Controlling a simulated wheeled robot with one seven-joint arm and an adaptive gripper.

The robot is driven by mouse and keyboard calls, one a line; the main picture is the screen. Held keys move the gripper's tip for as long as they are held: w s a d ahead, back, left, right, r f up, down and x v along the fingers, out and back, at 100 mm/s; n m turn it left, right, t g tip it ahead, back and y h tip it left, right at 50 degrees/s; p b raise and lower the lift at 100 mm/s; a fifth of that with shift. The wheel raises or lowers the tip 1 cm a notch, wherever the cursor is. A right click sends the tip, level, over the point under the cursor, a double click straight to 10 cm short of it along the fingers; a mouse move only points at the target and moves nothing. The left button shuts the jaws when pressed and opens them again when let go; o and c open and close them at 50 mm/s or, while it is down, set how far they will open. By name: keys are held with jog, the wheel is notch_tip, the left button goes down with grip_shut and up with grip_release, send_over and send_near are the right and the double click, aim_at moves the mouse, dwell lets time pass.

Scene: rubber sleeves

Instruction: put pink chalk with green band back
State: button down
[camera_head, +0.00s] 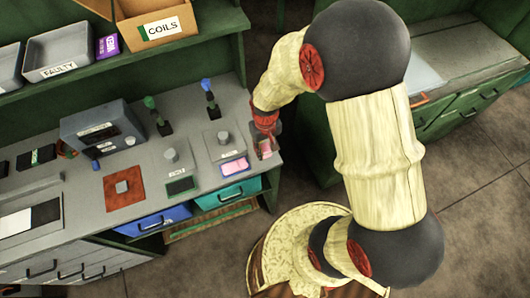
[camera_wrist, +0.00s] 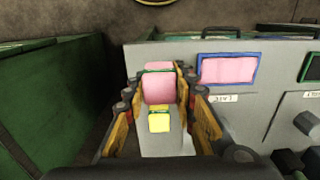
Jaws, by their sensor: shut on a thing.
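The pink chalk with a green band (camera_wrist: 158,88) is between the fingers of my gripper (camera_wrist: 160,100) in the wrist view. The thin green band crosses it near its far part. A small yellow patch (camera_wrist: 159,121) shows just below it; I cannot tell whether it belongs to the chalk. In the head view my gripper (camera_head: 265,138) is at the right end of the grey bench, with a bit of pink (camera_head: 265,147) showing at its fingers. I cannot tell whether the chalk touches the bench top.
The grey bench (camera_wrist: 285,105) carries a blue-framed pink panel (camera_wrist: 228,70) right of the chalk. The head view shows this panel (camera_head: 234,167), knobs and levers left of my gripper. A shelf holds a FAULTY tray (camera_head: 57,71) and a COILS box (camera_head: 160,32). Green cabinets stand across a gap.

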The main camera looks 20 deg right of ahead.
aim_at(265, 148)
jog(key=shift+w+d+f, duration=0.15)
jog(key=shift+w+f, duration=0.3)
jog(key=shift+f, duration=0.15)
jog(key=shift+w+d+f, duration=0.15)
jog(key=shift+w+f, duration=0.25)
jog(key=shift+f, duration=0.2)
jog(key=shift+f+b, duration=0.6)
jog(key=shift+f, duration=0.8)
jog(key=shift+f, duration=0.15)
jog(key=c, duration=1.5)
grip_release()
jog(key=shift+o, duration=0.2)
